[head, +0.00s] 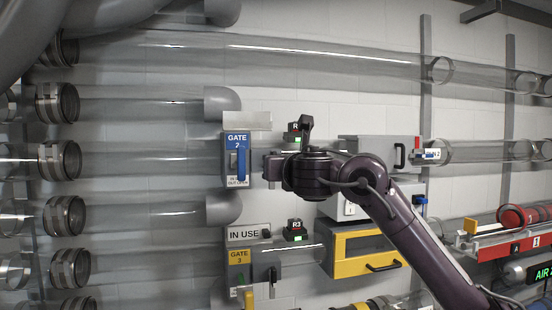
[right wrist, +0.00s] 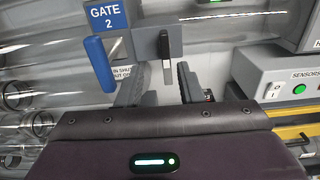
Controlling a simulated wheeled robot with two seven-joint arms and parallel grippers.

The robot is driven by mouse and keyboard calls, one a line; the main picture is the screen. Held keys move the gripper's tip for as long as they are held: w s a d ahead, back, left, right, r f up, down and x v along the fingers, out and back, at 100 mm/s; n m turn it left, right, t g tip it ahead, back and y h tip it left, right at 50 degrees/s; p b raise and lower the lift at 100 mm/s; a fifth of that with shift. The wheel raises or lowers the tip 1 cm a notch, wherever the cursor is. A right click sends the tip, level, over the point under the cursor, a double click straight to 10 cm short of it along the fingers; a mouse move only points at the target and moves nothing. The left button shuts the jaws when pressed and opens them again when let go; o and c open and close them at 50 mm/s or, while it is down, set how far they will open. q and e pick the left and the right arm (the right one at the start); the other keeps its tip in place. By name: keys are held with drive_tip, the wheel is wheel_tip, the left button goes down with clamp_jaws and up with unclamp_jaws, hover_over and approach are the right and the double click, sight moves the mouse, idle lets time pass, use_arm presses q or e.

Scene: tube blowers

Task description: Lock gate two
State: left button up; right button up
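The GATE 2 panel (head: 229,140) is a blue plate on a grey housing, with a blue handle (head: 241,161) hanging down its right side. The right wrist view also shows the blue handle (right wrist: 102,65). Right of it there, a small lever with a black head and pale metal shank (right wrist: 167,72) points down from the grey housing. My right gripper (right wrist: 158,86) is open, its two grey fingers apart below and to either side of that lever; contact cannot be told. In the head view my right gripper (head: 270,167) is just right of the panel and hides the lever. My left gripper is not in view.
Below are the GATE 3 panel (head: 239,257), an IN USE sign (head: 247,233) and a yellow-fronted box (head: 366,251). A grey sensors box (right wrist: 283,88) stands right of my gripper. Clear tubes (head: 150,160) run along the wall.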

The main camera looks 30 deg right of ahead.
drive_tip(key=p+x, duration=0.3)
drive_tip(key=x, duration=0.4)
drive_tip(key=shift+w+d+r, duration=0.35)
drive_tip(key=shift+d+r, duration=0.05)
drive_tip(key=shift+r, duration=0.1)
drive_tip(key=shift+c, duration=0.2)
clamp_jaws()
